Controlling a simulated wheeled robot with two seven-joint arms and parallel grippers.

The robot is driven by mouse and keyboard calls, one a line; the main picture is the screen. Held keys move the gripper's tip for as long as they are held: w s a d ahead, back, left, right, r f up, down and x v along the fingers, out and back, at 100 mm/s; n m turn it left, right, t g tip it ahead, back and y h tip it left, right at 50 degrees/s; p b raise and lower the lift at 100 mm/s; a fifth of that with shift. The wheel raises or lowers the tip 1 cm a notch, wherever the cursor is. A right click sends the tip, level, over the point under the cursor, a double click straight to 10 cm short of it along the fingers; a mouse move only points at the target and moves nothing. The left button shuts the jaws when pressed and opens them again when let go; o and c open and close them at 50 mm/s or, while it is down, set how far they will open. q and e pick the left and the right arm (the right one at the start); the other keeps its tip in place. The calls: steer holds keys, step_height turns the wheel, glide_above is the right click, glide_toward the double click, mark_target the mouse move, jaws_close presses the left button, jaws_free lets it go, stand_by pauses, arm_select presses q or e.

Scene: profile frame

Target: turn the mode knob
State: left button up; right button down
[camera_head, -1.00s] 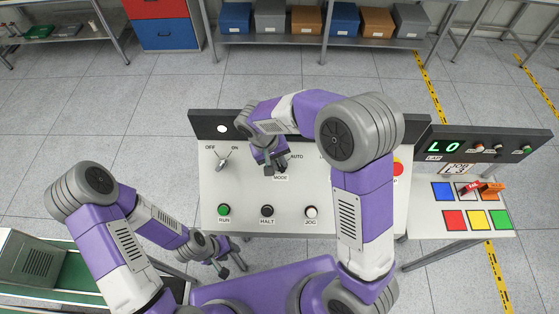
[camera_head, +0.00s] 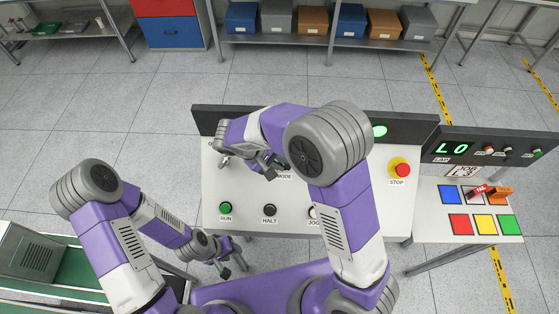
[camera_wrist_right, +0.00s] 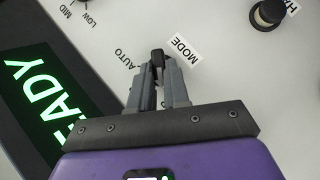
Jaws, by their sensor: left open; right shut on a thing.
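The mode knob (camera_wrist_right: 158,60) is a small dark knob by the MODE label on the pale panel (camera_head: 245,190). It lies between the fingertips of my right gripper (camera_wrist_right: 160,75) in the right wrist view. The right gripper (camera_head: 271,164) is shut on it, with the AUTO mark beside it on the left in the wrist view. In the head view my right wrist and gripper hide the knob and part of its markings. I cannot read its pointer direction. My left gripper (camera_head: 226,263) is open and empty below the panel's front edge.
RUN (camera_head: 226,208), HALT (camera_head: 270,209) and a partly hidden JOG button sit along the panel's front. The red STOP button (camera_head: 398,168) is at the right. A lit green READY display (camera_wrist_right: 45,100) is beside my gripper. A side board (camera_head: 435,205) carries coloured squares.

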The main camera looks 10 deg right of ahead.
stand_by(0.3)
steer(key=c, duration=1.1)
jaws_free()
steer(key=shift+a+r, duration=0.1)
steer(key=v, duration=0.7)
steer(key=shift+r, duration=0.2)
steer(key=shift+a, duration=0.1)
